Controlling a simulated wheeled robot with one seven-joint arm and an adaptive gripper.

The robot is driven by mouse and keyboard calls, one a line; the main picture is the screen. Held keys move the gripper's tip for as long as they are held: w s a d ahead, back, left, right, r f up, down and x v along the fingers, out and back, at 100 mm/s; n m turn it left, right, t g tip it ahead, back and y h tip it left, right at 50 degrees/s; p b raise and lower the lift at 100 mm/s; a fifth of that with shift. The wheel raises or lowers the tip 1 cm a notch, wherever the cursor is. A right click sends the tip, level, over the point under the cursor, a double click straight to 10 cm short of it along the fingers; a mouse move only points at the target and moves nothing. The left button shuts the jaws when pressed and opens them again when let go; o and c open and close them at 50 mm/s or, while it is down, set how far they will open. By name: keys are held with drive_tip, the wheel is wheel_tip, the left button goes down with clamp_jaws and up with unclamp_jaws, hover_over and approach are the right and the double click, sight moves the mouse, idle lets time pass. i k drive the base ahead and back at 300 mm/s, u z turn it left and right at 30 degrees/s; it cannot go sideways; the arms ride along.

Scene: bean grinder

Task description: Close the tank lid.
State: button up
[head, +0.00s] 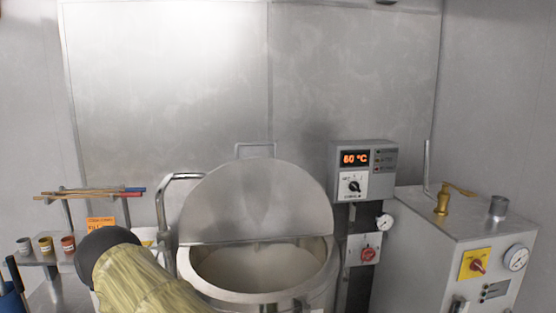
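The steel tank (322,282) stands at the lower middle of the head view. Its round opening shows a pale interior (260,265). The half-round lid (257,205) is raised and stands upright over the back part of the opening, with a handle (255,148) at its top edge. A bent metal tube (166,200) rises at the tank's left. My arm, in a yellow-green cover with a dark end, reaches in at the lower left, left of the tank. My gripper cannot be made out in this view.
A control box (362,170) reading 60 °C stands right of the tank, above a gauge and red knob. A steel cabinet (425,245) with a brass valve stands further right. A shelf (70,255) with small cups and a stick rack are at the left.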

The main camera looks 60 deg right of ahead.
sight(186, 234)
drive_tip(key=z, duration=0.5)
drive_tip(key=k, duration=0.4)
drive_tip(key=z, duration=1.1)
drive_tip(key=i, duration=0.45)
drive_tip(key=u, duration=0.3)
drive_tip(key=k, duration=0.35)
drive_tip(key=u, duration=0.3)
